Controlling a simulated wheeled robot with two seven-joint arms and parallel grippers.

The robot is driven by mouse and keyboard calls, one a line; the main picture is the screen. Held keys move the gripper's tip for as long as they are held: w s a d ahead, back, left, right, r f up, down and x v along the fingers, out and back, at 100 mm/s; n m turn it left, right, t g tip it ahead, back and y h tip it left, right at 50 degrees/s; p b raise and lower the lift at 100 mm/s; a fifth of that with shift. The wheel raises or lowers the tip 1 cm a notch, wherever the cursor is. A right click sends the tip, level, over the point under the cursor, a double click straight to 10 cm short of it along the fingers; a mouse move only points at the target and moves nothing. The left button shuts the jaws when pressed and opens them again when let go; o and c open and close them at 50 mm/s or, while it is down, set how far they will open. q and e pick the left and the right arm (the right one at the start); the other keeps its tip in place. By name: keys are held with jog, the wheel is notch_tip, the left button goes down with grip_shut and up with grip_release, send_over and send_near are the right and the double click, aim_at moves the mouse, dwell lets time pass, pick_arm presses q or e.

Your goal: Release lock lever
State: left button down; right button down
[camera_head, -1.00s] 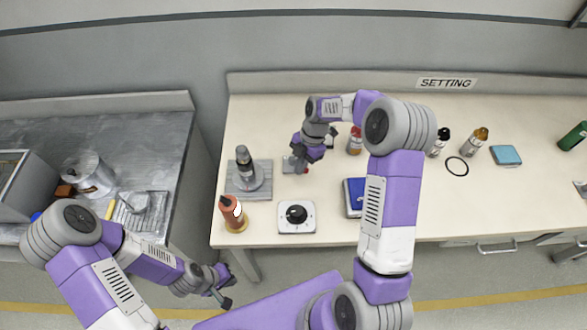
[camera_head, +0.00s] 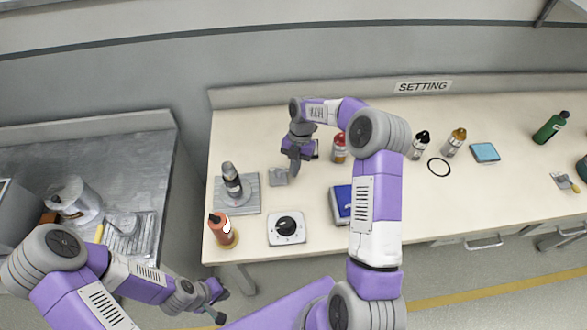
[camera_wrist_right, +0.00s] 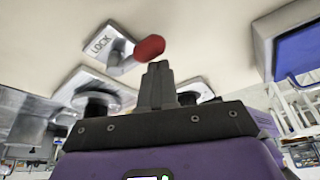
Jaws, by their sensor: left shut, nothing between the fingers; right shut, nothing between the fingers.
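The lock lever's grey base plate (camera_head: 279,177) lies on the cream bench, right of the larger grey pad. In the right wrist view the plate, marked LOCK (camera_wrist_right: 102,45), shows with the lever's red knob (camera_wrist_right: 150,48). My right gripper (camera_head: 295,173) is shut and empty, pointing down just right of the plate. In the right wrist view its fingertips (camera_wrist_right: 158,66) are close beside the red knob; I cannot tell whether they touch. The knob is hidden in the head view. My left gripper (camera_head: 220,305) is shut and empty, low in front of the bench.
An orange bottle (camera_head: 222,232), a dial box (camera_head: 286,228), a blue box (camera_head: 341,204) and a red-capped bottle (camera_head: 339,150) are nearby. A black ring (camera_head: 439,168) lies farther right. Bench between them is clear.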

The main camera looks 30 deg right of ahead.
pick_arm(q)
jog(key=shift+r, duration=0.1)
pick_arm(e)
jog(key=shift+w+d, duration=0.25)
dwell(0.4)
jog(key=shift+r, duration=0.1)
jog(key=s, duration=0.1)
jog(key=s+a+r, duration=0.1)
jog(key=s, duration=0.2)
jog(key=shift+a+r+p, duration=0.2)
jog(key=shift+a+p, duration=0.05)
jog(key=shift+p, duration=0.05)
pick_arm(q)
jog(key=shift+s+d+r+p, duration=0.2)
jog(key=shift+r+p, duration=0.15)
jog(key=shift+r, duration=0.15)
jog(key=shift+s+d+r+p, duration=0.1)
jog(key=shift+s+r+p, duration=0.1)
jog(key=shift+r+p, duration=0.2)
pick_arm(e)
jog(key=w+r, duration=0.3)
jog(key=r, duration=0.5)
jog(key=shift+d+r, duration=0.3)
jog(key=shift+d, duration=0.15)
